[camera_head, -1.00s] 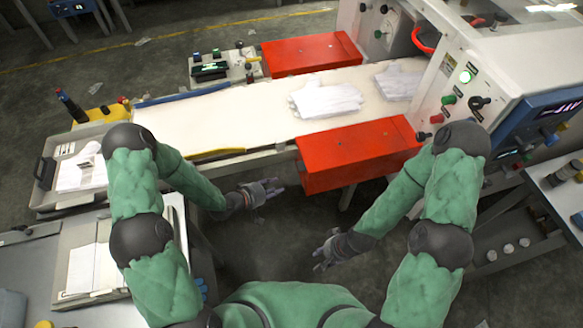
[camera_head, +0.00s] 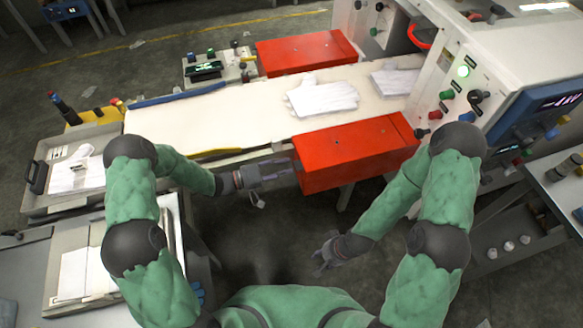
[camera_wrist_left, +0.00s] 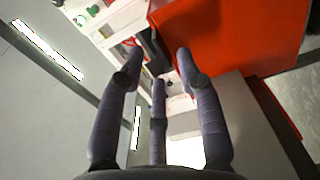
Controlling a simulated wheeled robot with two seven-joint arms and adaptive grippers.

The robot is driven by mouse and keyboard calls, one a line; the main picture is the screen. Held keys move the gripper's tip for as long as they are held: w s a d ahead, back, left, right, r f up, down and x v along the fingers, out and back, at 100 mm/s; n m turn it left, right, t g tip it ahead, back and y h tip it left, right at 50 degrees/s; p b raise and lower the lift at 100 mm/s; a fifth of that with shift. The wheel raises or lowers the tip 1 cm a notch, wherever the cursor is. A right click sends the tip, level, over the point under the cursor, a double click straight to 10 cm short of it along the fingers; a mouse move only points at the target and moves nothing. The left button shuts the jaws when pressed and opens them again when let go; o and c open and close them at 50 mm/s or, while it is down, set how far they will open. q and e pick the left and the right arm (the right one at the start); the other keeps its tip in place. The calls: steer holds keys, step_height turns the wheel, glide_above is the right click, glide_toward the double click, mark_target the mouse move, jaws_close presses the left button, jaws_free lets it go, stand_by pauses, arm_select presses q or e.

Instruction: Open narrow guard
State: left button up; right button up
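A red box-shaped guard (camera_head: 355,155) sits on the near side of the white conveyor, and a second red guard (camera_head: 306,52) sits on the far side. I cannot tell which one is the narrow guard. My left gripper (camera_head: 280,171) is open and empty, just left of the near guard's left end. In the left wrist view the red guard (camera_wrist_left: 235,35) fills the upper right, beyond the spread fingers (camera_wrist_left: 160,85); no contact is visible. My right gripper (camera_head: 322,258) is open and empty, low in front of the near guard.
White gloves (camera_head: 322,98) lie on the belt (camera_head: 215,115), with more (camera_head: 392,80) at the machine entry. The white machine (camera_head: 475,60) with buttons stands at right. A tray (camera_head: 40,205) with a glove is at left. Open floor lies below the near guard.

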mark_target(302, 164)
arm_select(q)
steer(key=shift+b+x, duration=0.3)
steer(key=shift+x, duration=1.2)
jaws_close()
steer(key=shift+r, duration=0.1)
